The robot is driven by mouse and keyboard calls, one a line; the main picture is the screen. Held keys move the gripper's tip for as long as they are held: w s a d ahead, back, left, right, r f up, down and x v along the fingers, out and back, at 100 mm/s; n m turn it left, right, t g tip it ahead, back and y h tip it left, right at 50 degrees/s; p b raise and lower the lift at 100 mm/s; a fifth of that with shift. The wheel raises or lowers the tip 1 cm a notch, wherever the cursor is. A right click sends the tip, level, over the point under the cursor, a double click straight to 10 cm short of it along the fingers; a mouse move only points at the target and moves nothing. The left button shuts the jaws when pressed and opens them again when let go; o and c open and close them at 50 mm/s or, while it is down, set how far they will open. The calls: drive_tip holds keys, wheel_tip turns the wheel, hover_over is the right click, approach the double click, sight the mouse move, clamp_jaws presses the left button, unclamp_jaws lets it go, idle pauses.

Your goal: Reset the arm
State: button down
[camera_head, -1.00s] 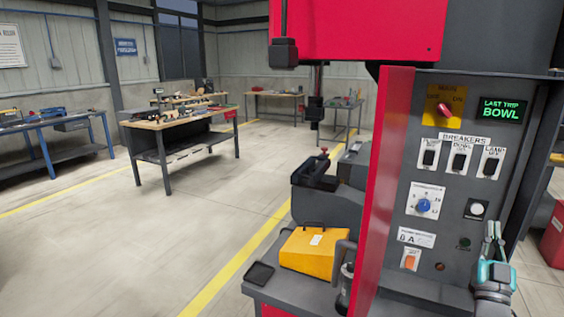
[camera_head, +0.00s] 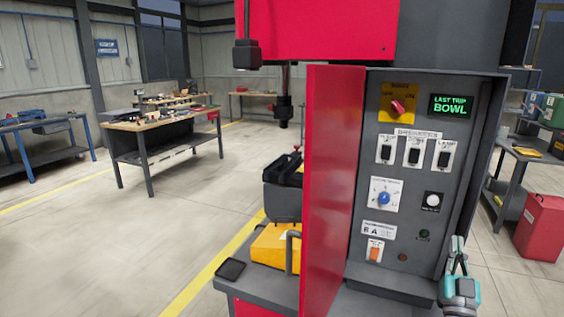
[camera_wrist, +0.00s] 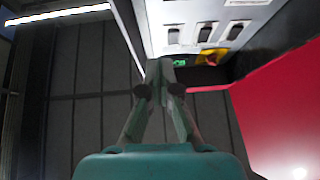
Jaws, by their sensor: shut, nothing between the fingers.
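My gripper (camera_head: 457,246) is at the lower right in the head view, in front of the right edge of the grey control panel (camera_head: 408,215). Its fingers are together, point up and hold nothing. In the wrist view the closed fingers of my gripper (camera_wrist: 160,75) fill the middle, with part of the panel (camera_wrist: 205,12) beyond and above. I cannot tell in the head view how far the gripper is from the panel.
A red door (camera_head: 332,190) stands open left of the panel. A red bin (camera_head: 540,226) stands at right. The floor at left is clear.

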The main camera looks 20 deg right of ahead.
drive_tip(key=s+a+f+n+y, duration=0.25)
drive_tip(key=a+f+y, duration=0.25)
drive_tip(key=a+f, duration=0.65)
drive_tip(key=s+a+f+n+y, duration=0.2)
drive_tip(key=s+a+f+y, duration=0.2)
drive_tip(key=a+f, duration=0.7)
drive_tip(key=s+a+n+g+y, duration=0.3)
drive_tip(key=s+a+y, duration=0.5)
drive_tip(key=s+a, duration=1.1)
drive_tip(key=shift+s+f+n, duration=0.15)
drive_tip(key=shift+s+n, duration=0.5)
drive_tip(key=shift+s, duration=1.25)
